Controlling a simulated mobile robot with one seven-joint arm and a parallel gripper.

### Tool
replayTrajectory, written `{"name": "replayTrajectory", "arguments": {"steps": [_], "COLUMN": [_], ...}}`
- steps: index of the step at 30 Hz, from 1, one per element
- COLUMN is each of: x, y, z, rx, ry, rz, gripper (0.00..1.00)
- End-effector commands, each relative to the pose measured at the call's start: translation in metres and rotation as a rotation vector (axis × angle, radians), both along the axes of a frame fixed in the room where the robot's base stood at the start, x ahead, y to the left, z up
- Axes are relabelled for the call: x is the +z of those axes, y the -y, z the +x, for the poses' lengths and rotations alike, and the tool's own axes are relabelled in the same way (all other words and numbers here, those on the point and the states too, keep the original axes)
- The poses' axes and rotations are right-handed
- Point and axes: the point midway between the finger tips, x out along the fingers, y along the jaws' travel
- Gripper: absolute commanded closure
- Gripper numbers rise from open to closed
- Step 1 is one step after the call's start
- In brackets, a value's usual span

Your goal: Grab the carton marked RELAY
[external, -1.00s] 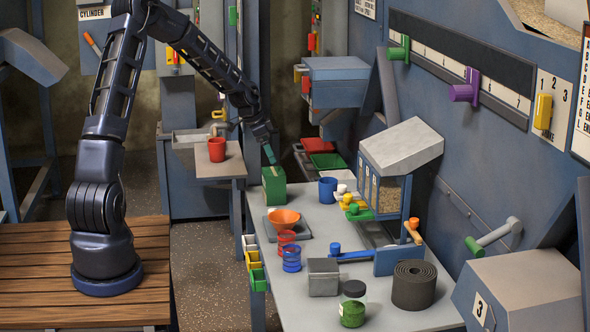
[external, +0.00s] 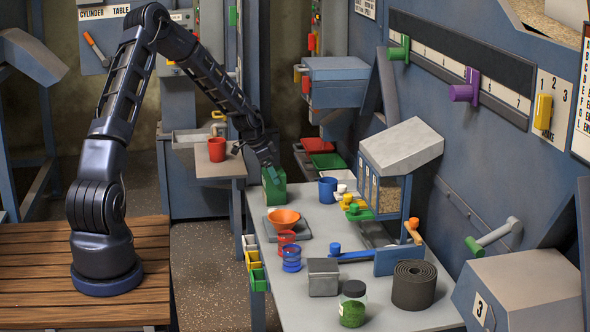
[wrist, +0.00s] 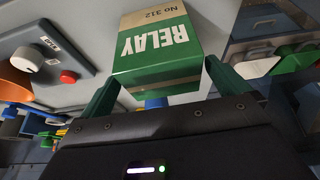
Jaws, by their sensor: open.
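The green carton (external: 274,190) stands at the far left corner of the grey table. I cannot tell whether either finger touches the carton.
An orange bowl (external: 284,219) sits on a grey scale (external: 300,231) in front of the carton. A blue mug (external: 328,190) stands to its right. A red mug (external: 217,149) stands on the side shelf (external: 213,168) at the left. Red and blue ribbed cups (external: 291,258) stand nearer.

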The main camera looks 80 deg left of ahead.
Motion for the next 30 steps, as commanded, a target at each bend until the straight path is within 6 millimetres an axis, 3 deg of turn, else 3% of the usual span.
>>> {"name": "replayTrajectory", "arguments": {"steps": [6, 14, 23, 30], "x": [-0.029, -0.033, -0.033, -0.031], "y": [-0.001, -0.002, -0.002, -0.002], "z": [0.008, 0.010, 0.010, 0.010], "rx": [-0.002, -0.001, -0.001, -0.001], "ry": [0.000, 0.000, 0.000, 0.001], "rz": [-0.001, 0.000, 0.000, 0.001], "gripper": [0.00, 0.00, 0.54, 0.54]}}
